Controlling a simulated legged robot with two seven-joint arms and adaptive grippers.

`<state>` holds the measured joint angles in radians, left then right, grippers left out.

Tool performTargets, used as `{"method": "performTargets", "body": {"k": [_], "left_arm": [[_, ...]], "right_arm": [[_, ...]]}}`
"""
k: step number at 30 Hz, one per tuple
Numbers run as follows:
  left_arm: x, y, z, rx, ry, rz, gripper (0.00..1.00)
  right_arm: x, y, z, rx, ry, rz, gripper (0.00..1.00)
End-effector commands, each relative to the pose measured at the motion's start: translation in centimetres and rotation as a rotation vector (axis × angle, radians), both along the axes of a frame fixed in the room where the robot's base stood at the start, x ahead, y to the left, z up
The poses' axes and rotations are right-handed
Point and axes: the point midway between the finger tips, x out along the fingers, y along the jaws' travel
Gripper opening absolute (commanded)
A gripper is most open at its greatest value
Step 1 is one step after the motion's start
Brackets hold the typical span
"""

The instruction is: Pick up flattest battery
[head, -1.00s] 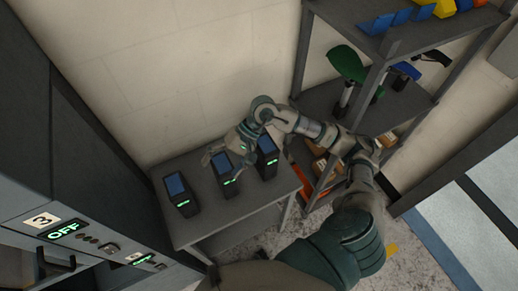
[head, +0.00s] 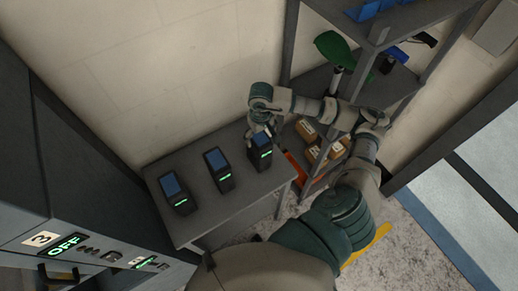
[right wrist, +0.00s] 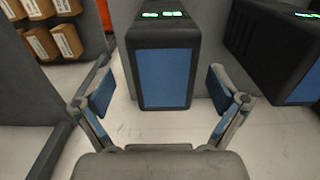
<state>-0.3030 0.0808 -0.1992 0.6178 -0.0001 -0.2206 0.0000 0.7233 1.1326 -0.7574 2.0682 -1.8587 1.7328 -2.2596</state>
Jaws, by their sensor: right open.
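Three black batteries with blue panels and green lit displays stand upright in a row on a grey table (head: 215,213): a left battery (head: 178,194), a middle battery (head: 219,171) and a right battery (head: 260,152). I cannot read their charge levels. My right gripper (head: 263,131) is above and behind the right battery. In the right wrist view my right gripper (right wrist: 158,98) is open, its fingers on either side of the near end of that battery (right wrist: 165,65), apart from it. Another battery (right wrist: 275,50) stands to its right there. My left gripper is not in view.
A shelf unit (head: 375,105) stands right of the table, with a green saddle (head: 340,50) and cardboard boxes (head: 318,152). A grey cabinet (head: 80,215) with a lit OFF display is at the left. A wall rises behind the table.

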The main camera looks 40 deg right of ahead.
Motion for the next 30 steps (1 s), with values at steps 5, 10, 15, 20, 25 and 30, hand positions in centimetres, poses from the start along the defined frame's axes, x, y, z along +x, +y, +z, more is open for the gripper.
{"method": "performTargets", "body": {"k": [5,10,15,20,25,30], "left_arm": [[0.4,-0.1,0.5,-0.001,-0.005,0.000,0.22],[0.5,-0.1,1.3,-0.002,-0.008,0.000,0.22],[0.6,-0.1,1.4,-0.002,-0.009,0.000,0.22],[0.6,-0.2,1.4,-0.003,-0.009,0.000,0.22],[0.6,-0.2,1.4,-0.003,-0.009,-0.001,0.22],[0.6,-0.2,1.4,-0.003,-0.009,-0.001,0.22]], "right_arm": [[0.2,0.1,-1.4,0.002,0.003,0.001,0.97],[0.6,0.2,-4.1,0.005,0.005,0.000,0.97],[0.7,0.2,-5.7,0.003,0.002,0.000,0.97],[0.7,0.2,-5.8,0.003,0.001,0.000,0.97],[0.7,0.3,-5.7,0.002,0.001,0.000,0.67],[0.7,0.2,-5.8,0.002,0.002,0.000,0.24]]}}
